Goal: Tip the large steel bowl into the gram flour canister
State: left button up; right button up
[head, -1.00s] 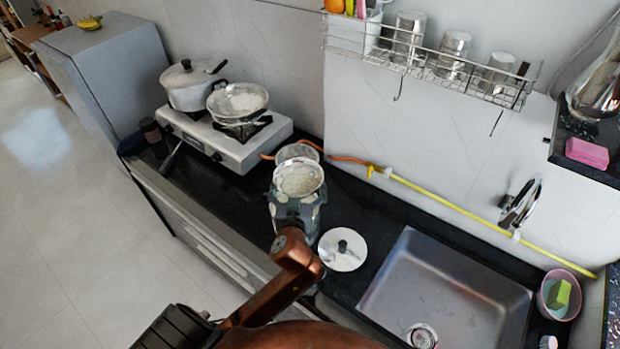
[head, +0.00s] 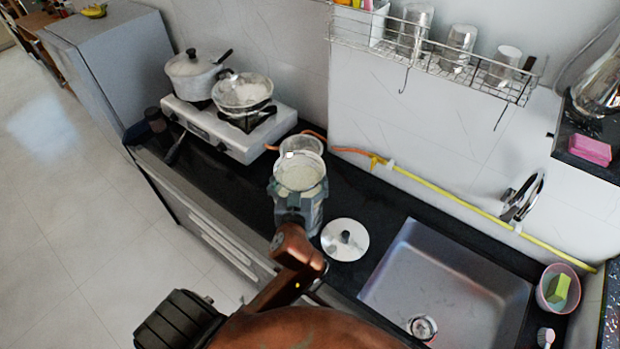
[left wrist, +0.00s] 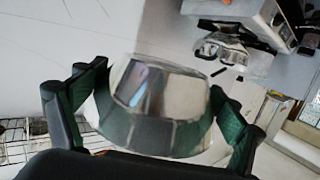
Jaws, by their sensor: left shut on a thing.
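The large steel bowl (head: 303,184) holds pale, flour-like contents and sits in my left gripper (head: 297,203) above the counter. In the left wrist view the shiny bowl (left wrist: 163,98) fills the space between the two green-padded fingers (left wrist: 158,112), which are shut on it. Just behind the bowl in the head view stands a round container (head: 302,144), seemingly the canister. Its lower part is hidden by the bowl and gripper, so I cannot tell its label or contents, or whether the bowl touches it. My right gripper is not in view.
A round lid with a dark knob (head: 345,251) lies on the black counter beside the gripper. The sink (head: 440,285) is to the right. A stove (head: 243,148) with a pot (head: 190,82) and a pan (head: 240,108) stands at the left. A wire rack (head: 440,70) hangs above.

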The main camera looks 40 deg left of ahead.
aim_at(283, 166)
pick_arm(q)
jog(key=a+p, duration=0.2)
jog(key=w+a+p, duration=0.1)
jog(key=a+p, duration=0.1)
jog(key=p, duration=0.1)
jog(key=a+r+p, duration=0.1)
jog(key=a+p, duration=0.1)
jog(key=a, duration=0.1)
jog(key=shift+w+p, duration=0.35)
jog(key=shift+m, duration=0.4)
jog(key=a+f+p, duration=0.1)
jog(key=a, duration=0.1)
jog(key=s+a+f+p, duration=0.1)
jog(key=a+p, duration=0.1)
jog(key=s+a+f+p, duration=0.1)
jog(key=a+p, duration=0.1)
jog(key=shift+s+a+f, duration=0.1)
jog(key=shift+s+f, duration=0.05)
jog(key=shift+f, duration=0.05)
jog(key=shift+s+a+f+m+y+b, duration=0.15)
jog(key=shift+f+m+y+b, duration=0.3)
jog(key=shift+f+m+b, duration=0.8)
jog(key=shift+s+a+f+m+y+b, duration=0.15)
jog(key=shift+f+m+y+b, duration=0.3)
jog(key=shift+f+m+b, duration=0.75)
jog(key=shift+r+n, duration=0.2)
jog(key=shift+n, duration=0.05)
jog(key=c, duration=0.4)
jog(key=shift+o, duration=0.2)
